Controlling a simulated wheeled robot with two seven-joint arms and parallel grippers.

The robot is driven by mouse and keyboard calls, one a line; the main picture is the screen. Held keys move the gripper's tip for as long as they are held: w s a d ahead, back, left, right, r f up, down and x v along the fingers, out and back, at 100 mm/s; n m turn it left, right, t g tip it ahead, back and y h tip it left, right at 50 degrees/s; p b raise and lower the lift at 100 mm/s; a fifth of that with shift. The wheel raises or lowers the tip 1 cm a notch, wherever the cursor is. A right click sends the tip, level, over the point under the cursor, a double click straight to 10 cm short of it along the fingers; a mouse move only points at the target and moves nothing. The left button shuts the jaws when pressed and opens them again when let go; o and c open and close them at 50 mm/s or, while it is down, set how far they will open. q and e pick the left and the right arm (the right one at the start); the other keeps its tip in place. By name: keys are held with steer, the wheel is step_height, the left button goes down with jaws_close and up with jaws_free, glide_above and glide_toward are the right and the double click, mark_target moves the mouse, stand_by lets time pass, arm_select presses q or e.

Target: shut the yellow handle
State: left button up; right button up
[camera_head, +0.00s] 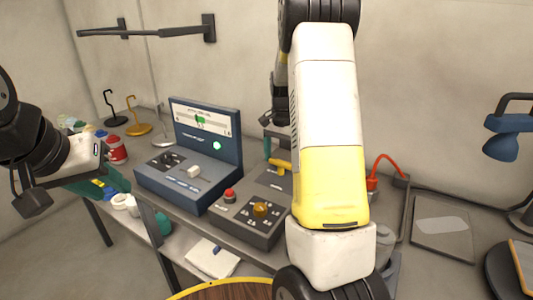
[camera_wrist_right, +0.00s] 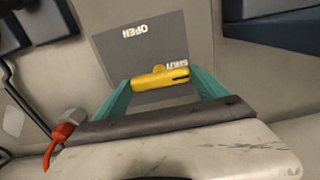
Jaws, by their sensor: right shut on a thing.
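The yellow handle (camera_wrist_right: 160,77) lies in the right wrist view on a grey plate (camera_wrist_right: 142,48) with upside-down OPEN and SHUT lettering. It is right beside the SHUT lettering; OPEN is farther off. The teal fingers of my right gripper (camera_wrist_right: 162,88) stand on both sides of the handle, shut on it. In the head view the handle (camera_head: 281,163) shows left of my right arm, which hides part of the panel. My left gripper (camera_head: 92,184) is at the far left, away from the handle; its finger gap is unclear.
A blue console with a gauge (camera_head: 205,128) stands left of the handle. A grey box with red and amber knobs (camera_head: 247,218) is in front. A red hooked part (camera_head: 385,162) is to the right. A blue lamp (camera_head: 503,143) stands far right. Bottles and cups crowd the left shelf.

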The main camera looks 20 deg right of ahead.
mark_target(281, 161)
stand_by(0.3)
steer(key=o, duration=1.3)
steer(key=shift+r, duration=0.1)
step_height(281, 161, up, 8)
steer(key=shift+f, duration=0.15)
